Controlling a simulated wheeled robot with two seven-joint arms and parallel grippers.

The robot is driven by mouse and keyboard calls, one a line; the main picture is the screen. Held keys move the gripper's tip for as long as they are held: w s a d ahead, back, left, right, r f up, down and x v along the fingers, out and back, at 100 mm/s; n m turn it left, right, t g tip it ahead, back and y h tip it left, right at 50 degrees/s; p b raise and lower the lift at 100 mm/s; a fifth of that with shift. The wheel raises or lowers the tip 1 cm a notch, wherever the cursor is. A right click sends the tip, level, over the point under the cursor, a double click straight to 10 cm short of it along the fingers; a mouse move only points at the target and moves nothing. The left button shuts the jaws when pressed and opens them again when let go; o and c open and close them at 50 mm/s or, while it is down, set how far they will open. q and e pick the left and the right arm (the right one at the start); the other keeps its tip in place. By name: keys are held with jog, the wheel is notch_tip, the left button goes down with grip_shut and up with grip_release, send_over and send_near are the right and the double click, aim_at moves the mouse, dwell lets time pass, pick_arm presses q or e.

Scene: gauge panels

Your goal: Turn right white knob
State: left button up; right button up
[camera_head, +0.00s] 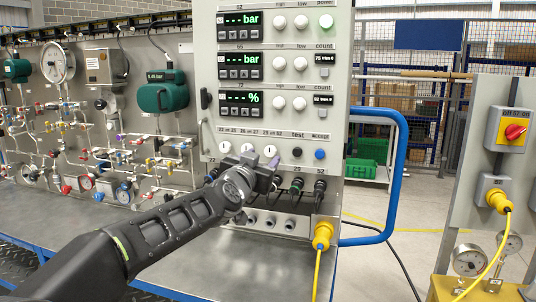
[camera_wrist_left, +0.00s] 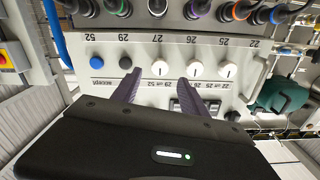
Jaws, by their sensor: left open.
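The right white knob (camera_head: 270,151) is the rightmost of three white knobs in the lower row of the grey control panel (camera_head: 285,130). In the left wrist view, which is upside down, this knob (camera_wrist_left: 160,68) is the leftmost white one. My left gripper (camera_head: 261,160) is open in front of the panel. In the wrist view its purple fingers (camera_wrist_left: 159,80) point at the panel, one on each side of the right white knob. My right gripper is not in view.
The middle white knob (camera_wrist_left: 196,68) and left white knob (camera_wrist_left: 227,70) sit close beside. Cable plugs (camera_head: 296,186) stick out below. A blue rail (camera_head: 400,170) runs right of the panel.

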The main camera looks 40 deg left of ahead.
aim_at(270, 151)
pick_arm(q)
jog(key=x, duration=0.5)
jog(key=shift+w+a+b, duration=0.1)
jog(key=shift+w+b, duration=0.1)
jog(key=shift+b, duration=0.2)
grip_shut()
